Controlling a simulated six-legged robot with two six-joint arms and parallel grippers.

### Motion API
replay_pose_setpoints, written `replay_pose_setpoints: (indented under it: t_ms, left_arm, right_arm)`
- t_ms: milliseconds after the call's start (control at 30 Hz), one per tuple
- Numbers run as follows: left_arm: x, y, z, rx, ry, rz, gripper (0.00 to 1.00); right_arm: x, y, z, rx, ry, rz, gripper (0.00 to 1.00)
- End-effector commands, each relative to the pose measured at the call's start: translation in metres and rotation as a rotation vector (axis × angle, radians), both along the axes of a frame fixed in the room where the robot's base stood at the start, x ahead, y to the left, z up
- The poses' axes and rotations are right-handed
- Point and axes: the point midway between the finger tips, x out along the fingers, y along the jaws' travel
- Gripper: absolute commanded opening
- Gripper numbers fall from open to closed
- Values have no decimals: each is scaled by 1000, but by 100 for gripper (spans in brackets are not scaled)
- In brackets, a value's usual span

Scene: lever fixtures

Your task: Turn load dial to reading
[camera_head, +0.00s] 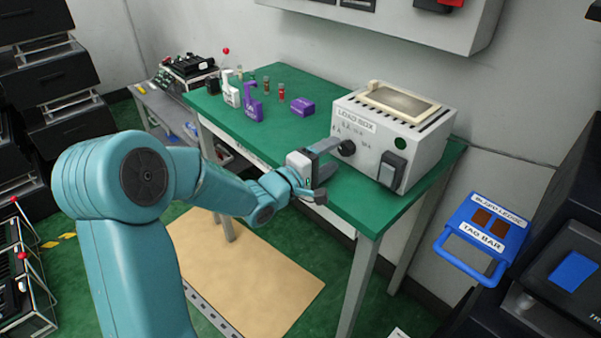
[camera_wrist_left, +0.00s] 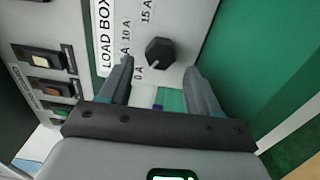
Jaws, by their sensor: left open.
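The load box (camera_head: 385,140) is a white box with a black dial on its front, standing on the green table. The black dial (camera_head: 346,148) sits at the front's left side; in the left wrist view the dial (camera_wrist_left: 160,53) has 0 A, 10 A and 15 A marks beside it. Its exact reading is unclear. My left gripper (camera_head: 325,168) is open in front of the dial. In the left wrist view, the gripper's two fingers (camera_wrist_left: 160,80) stand apart, with the dial between and beyond their tips, apparently untouched. My right gripper is not in view.
The green table (camera_head: 300,140) carries purple and white bottles (camera_head: 252,105), small vials and a purple block (camera_head: 302,106) left of the box. A black rocker switch (camera_head: 391,172) is on the box's front.

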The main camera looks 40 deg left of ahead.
Motion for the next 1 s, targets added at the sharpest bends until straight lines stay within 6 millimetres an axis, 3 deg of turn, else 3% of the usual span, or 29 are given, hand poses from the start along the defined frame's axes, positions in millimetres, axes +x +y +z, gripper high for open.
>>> replay_pose_setpoints:
  t_ms: [300,500,700,1000]
  left_arm:
    - [-86,8,0,0,2,6,62]
    - [-121,11,0,1,2,4,62]
    - [-134,11,0,0,1,1,62]
    - [-134,10,0,0,0,-1,62]
  right_arm:
    - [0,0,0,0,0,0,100]
    - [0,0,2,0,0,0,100]
    - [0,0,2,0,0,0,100]
    - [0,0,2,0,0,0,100]
